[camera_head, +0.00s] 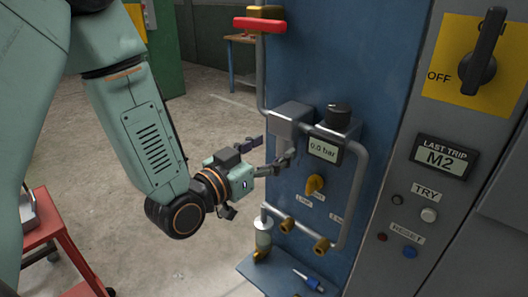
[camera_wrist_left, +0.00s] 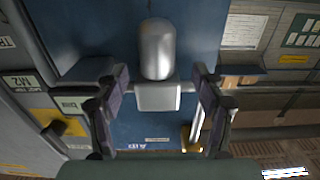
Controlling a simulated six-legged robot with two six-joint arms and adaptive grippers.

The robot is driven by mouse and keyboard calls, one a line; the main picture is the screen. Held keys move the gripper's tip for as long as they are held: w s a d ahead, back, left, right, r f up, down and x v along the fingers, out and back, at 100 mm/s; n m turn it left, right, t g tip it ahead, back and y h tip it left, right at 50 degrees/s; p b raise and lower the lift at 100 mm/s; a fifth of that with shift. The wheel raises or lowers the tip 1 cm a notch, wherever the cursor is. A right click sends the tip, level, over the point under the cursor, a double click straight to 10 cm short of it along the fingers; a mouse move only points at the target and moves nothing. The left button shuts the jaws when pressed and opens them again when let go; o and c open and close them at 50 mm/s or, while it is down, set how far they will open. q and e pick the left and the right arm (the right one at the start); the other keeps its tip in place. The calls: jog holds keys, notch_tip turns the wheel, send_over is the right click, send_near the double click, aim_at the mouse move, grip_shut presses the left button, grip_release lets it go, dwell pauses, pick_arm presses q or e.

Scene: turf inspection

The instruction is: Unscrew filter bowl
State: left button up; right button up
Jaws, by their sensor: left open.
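The filter bowl (camera_wrist_left: 157,48) is a rounded silver cylinder under a grey block (camera_head: 293,118) on the blue panel. In the head view the bowl is mostly hidden or hard to make out beside my fingers. My left gripper (camera_head: 271,154) is open, just left of the block and bowl. The wrist view, which looks upside down, shows its two dark fingers apart on either side of the bowl and its fitting, with gaps on both sides. No contact is visible. My right gripper is not in view.
A gauge (camera_head: 324,149) reading 0.0 bar sits right of the block. Grey pipes (camera_head: 356,190), a yellow valve (camera_head: 315,184) and brass fittings (camera_head: 321,245) surround it. A grey switch panel (camera_head: 455,215) stands right. A red cart (camera_head: 50,240) stands lower left; open floor lies behind my arm.

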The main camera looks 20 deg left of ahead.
aim_at(283, 145)
pick_arm(q)
jog(key=x, duration=0.4)
jog(key=shift+s+d+r, duration=0.1)
jog(key=shift+s+d, duration=0.1)
jog(key=shift+d, duration=0.2)
jog(key=shift+w+a+p, duration=0.2)
jog(key=shift+w+p, duration=0.1)
jog(key=shift+w, duration=0.4)
jog(key=shift+d, duration=0.3)
jog(key=shift+c, duration=1.3)
jog(key=shift+a, duration=0.25)
jog(key=c, duration=0.3)
jog(key=shift+d, duration=0.2)
jog(key=c, duration=0.5)
jog(key=shift+a, duration=0.1)
jog(key=shift+c, duration=1.3)
jog(key=o, duration=0.6)
jog(key=c, duration=0.6)
jog(key=shift+w+a+m+g+h, duration=0.1)
jog(key=shift+m+g+h, duration=0.5)
jog(key=shift+h, duration=0.4)
jog(key=shift+r+m+g+h+p, duration=0.1)
jog(key=shift+m+g+h+p, duration=0.9)
jog(key=shift+m+h, duration=0.65)
jog(key=shift+m+g+h, duration=0.35)
jog(key=shift+g+h, duration=0.25)
jog(key=shift+h, duration=0.15)
